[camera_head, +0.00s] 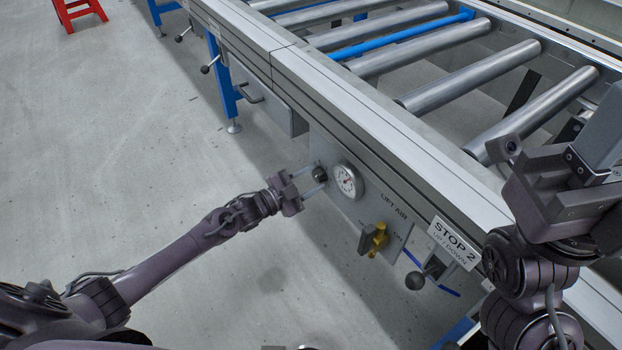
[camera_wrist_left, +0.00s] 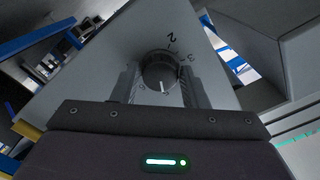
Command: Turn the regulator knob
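The regulator knob (camera_head: 320,174) is a small black round knob on the grey panel, left of a white-faced gauge (camera_head: 347,181). In the left wrist view the knob (camera_wrist_left: 160,70) faces me, with a white pointer mark toward the bottom of the picture and the numbers 2 and 3 printed above and right of it. My left gripper (camera_head: 318,177) is at the panel with one finger on each side of the knob. Its fingers are apart; I cannot tell whether they touch the knob. My right gripper (camera_head: 512,150) is at the right, above the conveyor edge, its opening unclear.
A STOP 2 label (camera_head: 454,242) sits by the lever. The roller conveyor (camera_head: 440,95) runs above. The floor at left is clear; a red stool (camera_head: 78,12) stands far off.

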